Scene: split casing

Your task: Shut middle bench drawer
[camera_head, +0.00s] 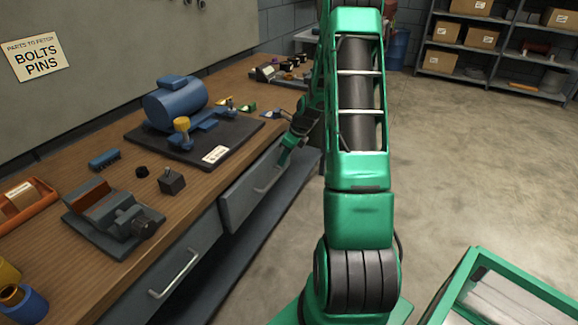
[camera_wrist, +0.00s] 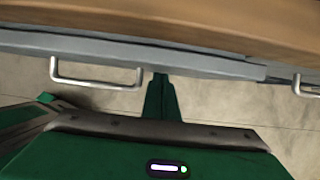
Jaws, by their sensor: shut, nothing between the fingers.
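The middle bench drawer (camera_head: 238,201) has a grey front with a pale bar handle (camera_head: 268,180). My gripper (camera_head: 286,156) is at the far end of this drawer front, beyond the handle. In the wrist view its green fingers (camera_wrist: 160,80) are together and empty, with their tips at the lower edge of the grey front. I cannot tell whether they touch it.
A nearer drawer with a handle (camera_head: 175,274) is on the left, and another handle (camera_wrist: 306,88) is at the right in the wrist view. The bench top holds a vise (camera_head: 112,217) and a blue motor (camera_head: 175,104) on a dark board. Open floor lies right of my arm.

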